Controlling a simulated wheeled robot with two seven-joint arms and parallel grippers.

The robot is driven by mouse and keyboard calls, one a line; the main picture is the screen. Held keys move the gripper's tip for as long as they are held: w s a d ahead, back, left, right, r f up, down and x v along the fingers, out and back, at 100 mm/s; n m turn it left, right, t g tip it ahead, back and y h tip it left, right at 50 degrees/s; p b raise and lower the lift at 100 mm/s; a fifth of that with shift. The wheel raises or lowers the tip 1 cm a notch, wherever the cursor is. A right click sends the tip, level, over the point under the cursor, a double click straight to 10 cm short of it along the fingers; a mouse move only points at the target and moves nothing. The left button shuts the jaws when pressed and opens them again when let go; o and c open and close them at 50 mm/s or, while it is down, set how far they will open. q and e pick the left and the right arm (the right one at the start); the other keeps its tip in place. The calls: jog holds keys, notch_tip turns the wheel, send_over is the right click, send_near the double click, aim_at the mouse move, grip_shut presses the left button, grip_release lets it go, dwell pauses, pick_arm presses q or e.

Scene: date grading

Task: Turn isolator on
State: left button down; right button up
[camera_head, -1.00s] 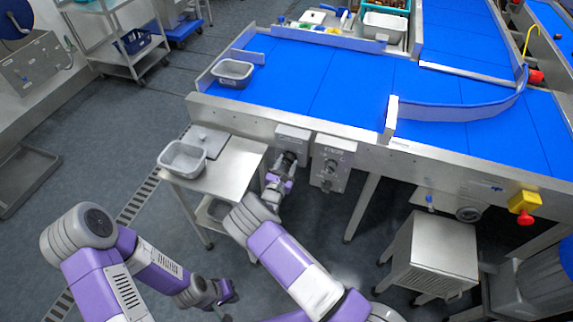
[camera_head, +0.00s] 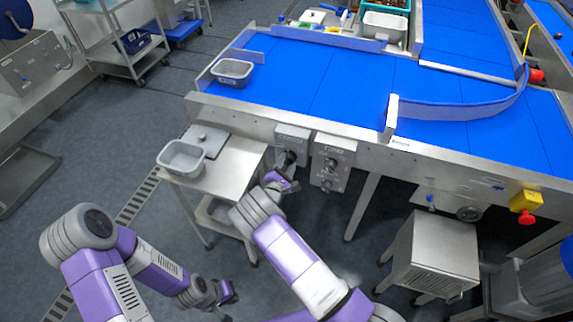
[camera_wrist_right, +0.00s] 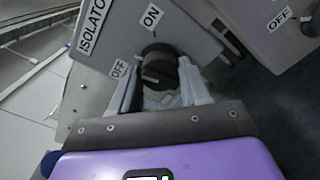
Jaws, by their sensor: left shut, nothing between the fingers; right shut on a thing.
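The isolator box (camera_head: 292,134) is a grey box on the front of the conveyor frame. Its black rotary knob (camera_wrist_right: 160,66) shows in the right wrist view, with an ISOLATOR label (camera_wrist_right: 91,26), an ON label (camera_wrist_right: 152,16) above and an OFF label (camera_wrist_right: 119,69) to the left. My right gripper (camera_wrist_right: 160,88) is shut on the knob, one finger on each side. In the head view it is at the box's lower front, and the wrist partly hides the knob. My left gripper (camera_head: 228,293) is shut and empty, low over the floor.
A second grey control box (camera_head: 333,162) with knobs stands just right of the isolator. A steel side table (camera_head: 232,165) with a grey tub (camera_head: 181,157) is to the left. A yellow-and-red stop button (camera_head: 525,207) is on the frame at right.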

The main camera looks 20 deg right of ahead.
jog(key=m, duration=0.3)
jog(key=shift+f+b, duration=0.1)
jog(key=shift+b, duration=0.3)
jog(key=m+b, duration=0.1)
jog(key=m, duration=0.1)
jog(key=shift+m, duration=0.4)
jog(key=shift+f+m+b, duration=0.1)
jog(key=shift+m+b, duration=0.7)
jog(key=shift+m, duration=0.4)
jog(key=shift+m+b, duration=1)
jog(key=shift+m, duration=0.5)
jog(key=o, duration=1.1)
jog(key=shift+c, duration=0.2)
